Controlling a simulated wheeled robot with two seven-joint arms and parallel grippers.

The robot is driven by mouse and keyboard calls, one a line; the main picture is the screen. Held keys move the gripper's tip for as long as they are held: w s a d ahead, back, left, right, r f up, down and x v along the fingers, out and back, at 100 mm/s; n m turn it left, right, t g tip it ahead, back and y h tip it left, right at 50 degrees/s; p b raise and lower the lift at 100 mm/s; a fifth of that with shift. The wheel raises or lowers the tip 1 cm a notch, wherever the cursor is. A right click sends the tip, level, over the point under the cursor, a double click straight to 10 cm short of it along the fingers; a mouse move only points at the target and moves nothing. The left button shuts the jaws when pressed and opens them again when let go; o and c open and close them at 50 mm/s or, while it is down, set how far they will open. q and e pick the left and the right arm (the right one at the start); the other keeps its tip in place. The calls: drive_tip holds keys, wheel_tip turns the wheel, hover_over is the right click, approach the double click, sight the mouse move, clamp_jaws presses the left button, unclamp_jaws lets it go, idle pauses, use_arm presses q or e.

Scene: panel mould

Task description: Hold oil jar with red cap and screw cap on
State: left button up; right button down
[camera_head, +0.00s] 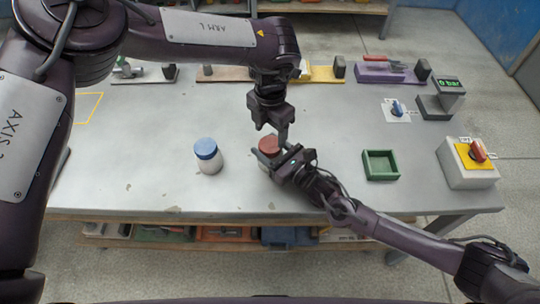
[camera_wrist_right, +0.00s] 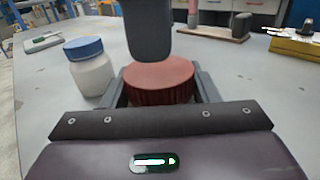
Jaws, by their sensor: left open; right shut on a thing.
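The oil jar with the red cap (camera_head: 269,144) stands on the grey table near its middle. Its ribbed red cap (camera_wrist_right: 158,82) fills the middle of the right wrist view, and the body below is mostly hidden. My right gripper (camera_head: 272,157) comes from the lower right and is shut on this jar, with a finger on each side. My left gripper (camera_head: 271,129) points down just above the red cap, open. One of its dark fingers (camera_wrist_right: 149,32) shows above and behind the cap in the right wrist view; I cannot tell whether it touches the cap.
A white jar with a blue cap (camera_head: 207,156) stands to the left. A green tray (camera_head: 380,165) and a switch box with a red knob (camera_head: 468,163) are to the right. The front table strip is clear.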

sight(270, 144)
use_arm(q)
drive_tip(key=shift+f, duration=2.2)
drive_tip(key=c, duration=0.8)
drive_tip(key=m, duration=0.2)
drive_tip(key=shift+m, duration=0.4)
drive_tip(key=o, duration=1.2)
drive_tip(key=shift+c, duration=0.2)
use_arm(e)
drive_tip(key=shift+f, duration=0.1)
use_arm(q)
wheel_tip(270, 144, up, 12)
